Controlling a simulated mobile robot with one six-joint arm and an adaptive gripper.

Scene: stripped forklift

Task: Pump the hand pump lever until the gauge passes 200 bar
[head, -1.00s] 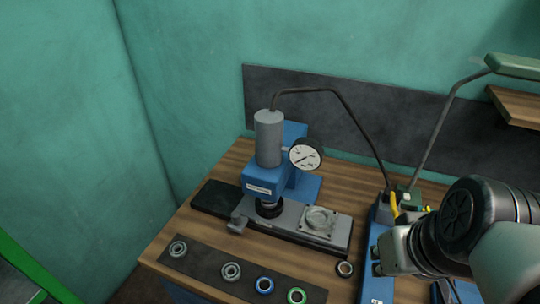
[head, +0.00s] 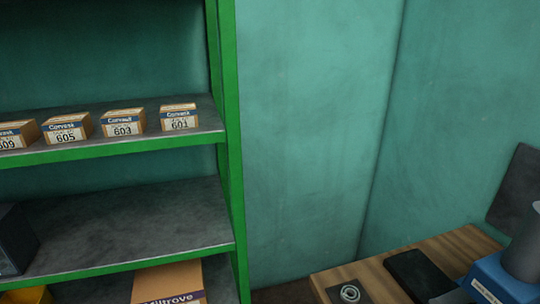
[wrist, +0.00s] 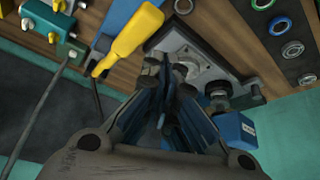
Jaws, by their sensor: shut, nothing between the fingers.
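In the wrist view my gripper (wrist: 168,82) is shut and empty, its dark fingers pointing toward the bench. A yellow-handled lever (wrist: 132,38) slants just up and left of the fingertips; I cannot tell the gap in depth. A blue body (wrist: 122,14), apparently the hand pump, is behind it, with a green block (wrist: 68,50) to the left. The gauge face is in neither current view.
A green-framed shelf (head: 229,150) with several small numbered boxes (head: 123,123) fills the head view's left. A larger box (head: 168,284) sits lower. Bearing rings (wrist: 292,49) lie on a dark strip by the press. The wooden bench (head: 440,249) meets the wall corner.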

